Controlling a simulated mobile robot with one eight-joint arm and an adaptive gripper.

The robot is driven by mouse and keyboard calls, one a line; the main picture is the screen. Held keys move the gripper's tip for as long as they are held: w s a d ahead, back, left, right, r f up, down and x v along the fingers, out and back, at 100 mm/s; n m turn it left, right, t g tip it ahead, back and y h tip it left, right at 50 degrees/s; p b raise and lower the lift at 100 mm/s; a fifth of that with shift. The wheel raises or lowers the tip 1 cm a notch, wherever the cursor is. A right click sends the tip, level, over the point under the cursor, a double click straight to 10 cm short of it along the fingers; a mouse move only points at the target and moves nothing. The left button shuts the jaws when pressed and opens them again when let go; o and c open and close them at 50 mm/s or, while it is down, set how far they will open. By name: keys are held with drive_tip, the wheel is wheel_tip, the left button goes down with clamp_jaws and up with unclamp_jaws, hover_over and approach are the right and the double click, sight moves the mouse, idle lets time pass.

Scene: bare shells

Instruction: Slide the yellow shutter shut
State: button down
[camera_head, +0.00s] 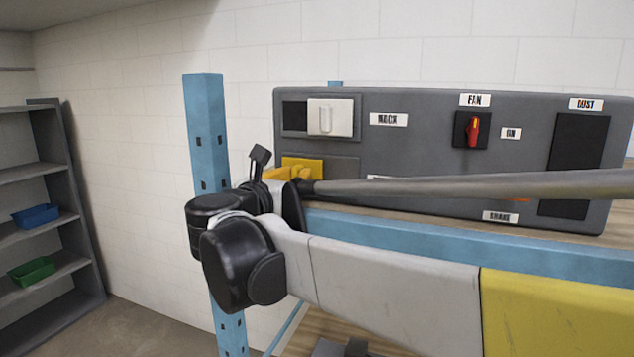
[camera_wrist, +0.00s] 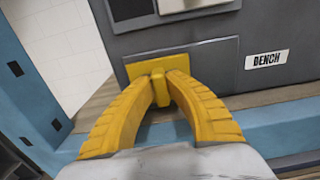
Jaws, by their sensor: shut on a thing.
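The yellow shutter (camera_head: 303,165) sits in a recessed frame at the lower left of the grey panel (camera_head: 391,152). My arm covers part of it in the head view. In the wrist view the yellow shutter (camera_wrist: 142,68) lies behind my fingertips, and its small yellow handle stands out between them. My gripper (camera_wrist: 160,88) has yellow ribbed fingers closed on that handle. The gripper (camera_head: 290,174) shows only partly in the head view, behind my wrist. A "BENCH" label (camera_wrist: 266,60) is right of the shutter.
A white shutter (camera_head: 330,117) is above, beside a dark opening. A red fan knob (camera_head: 472,130) and a dark panel (camera_head: 580,160) are to the right. A blue post (camera_head: 207,130) stands left of the panel, and a blue rail (camera_head: 480,245) runs below. Shelves (camera_head: 45,215) stand far left.

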drive_tip(key=shift+w+r, duration=0.1)
drive_tip(key=shift+r, duration=0.05)
drive_tip(key=c, duration=1.4)
unclamp_jaws()
drive_tip(key=shift+a, duration=0.2)
drive_tip(key=shift+w+a, duration=0.1)
drive_tip(key=shift+w, duration=0.05)
drive_tip(key=shift+s, duration=0.2)
drive_tip(key=v, duration=1.1)
drive_tip(key=shift+s+a, duration=0.15)
drive_tip(key=shift+s, duration=0.2)
